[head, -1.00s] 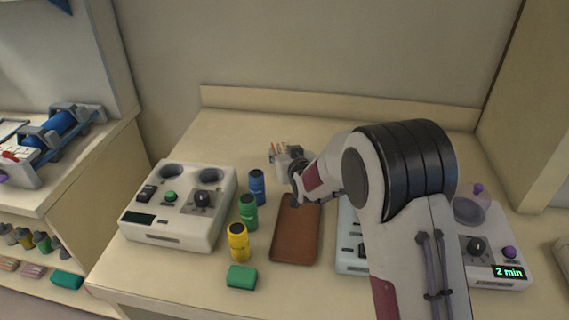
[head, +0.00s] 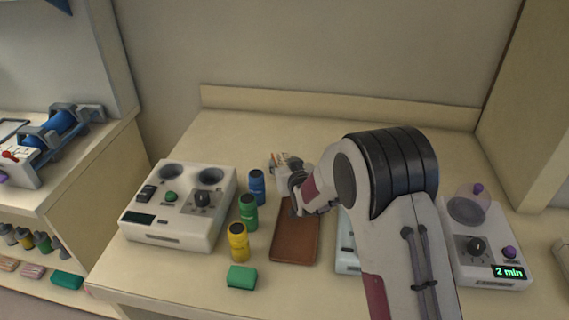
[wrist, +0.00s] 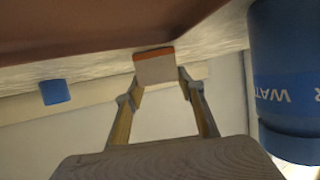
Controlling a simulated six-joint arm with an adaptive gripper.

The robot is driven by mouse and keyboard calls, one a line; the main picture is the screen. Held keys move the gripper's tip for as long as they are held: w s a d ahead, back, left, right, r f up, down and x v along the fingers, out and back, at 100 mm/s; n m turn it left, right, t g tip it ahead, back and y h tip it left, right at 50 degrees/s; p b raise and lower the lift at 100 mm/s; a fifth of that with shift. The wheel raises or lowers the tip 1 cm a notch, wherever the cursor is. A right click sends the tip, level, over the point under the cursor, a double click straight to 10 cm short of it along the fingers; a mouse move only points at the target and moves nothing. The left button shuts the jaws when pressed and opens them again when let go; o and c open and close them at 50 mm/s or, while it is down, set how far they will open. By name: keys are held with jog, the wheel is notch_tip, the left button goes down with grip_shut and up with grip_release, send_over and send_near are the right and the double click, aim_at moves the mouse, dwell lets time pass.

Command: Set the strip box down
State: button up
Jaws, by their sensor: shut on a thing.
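The strip box (wrist: 154,68), white with an orange edge, is between my fingertips in the wrist view. In the head view the strip box (head: 277,159) shows only in part, behind my gripper (head: 287,170), near the back of the worktop and beyond the brown tray. My gripper also shows in the wrist view (wrist: 155,88), with a finger on each side of the box, shut on it. I cannot tell whether the box touches the worktop.
The brown tray (head: 296,232) lies in front of my gripper. Blue (head: 257,187), green (head: 248,212) and yellow (head: 238,241) bottles stand left of it, near a white device (head: 180,225). A timer device (head: 487,250) stands right. The back worktop (head: 225,125) is clear.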

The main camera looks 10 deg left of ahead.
jog(key=o, duration=1.1)
jog(key=shift+r, duration=0.15)
jog(key=shift+v, duration=6)
jog(key=shift+d, duration=0.1)
